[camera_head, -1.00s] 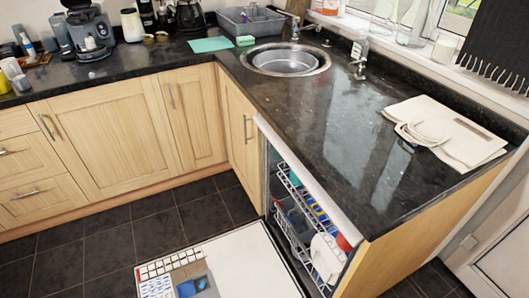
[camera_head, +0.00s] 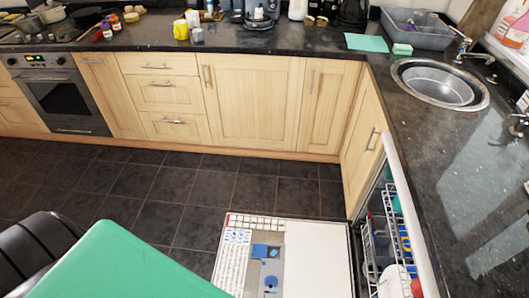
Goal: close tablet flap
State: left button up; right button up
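The dishwasher door (camera_head: 318,262) is lowered, its inner face upward, at the bottom middle. A grey dispenser panel (camera_head: 257,270) is set in its left part, between a printed label and the bare white side. A blue piece (camera_head: 260,250), which looks like the tablet flap, shows at the panel's far end. A smaller blue part lies nearer, close to the picture's bottom edge. The view is too small to tell the flap's exact angle. Neither gripper is in view.
The dishwasher rack (camera_head: 380,235) with dishes is inside the opening, under the black worktop (camera_head: 455,175). A sink (camera_head: 440,84) lies beyond. Dark floor tiles (camera_head: 165,190) left of the door are clear. Black and green parts of mine cover the lower left corner.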

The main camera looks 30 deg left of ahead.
aim_at(259, 250)
jog(key=u, duration=0.95)
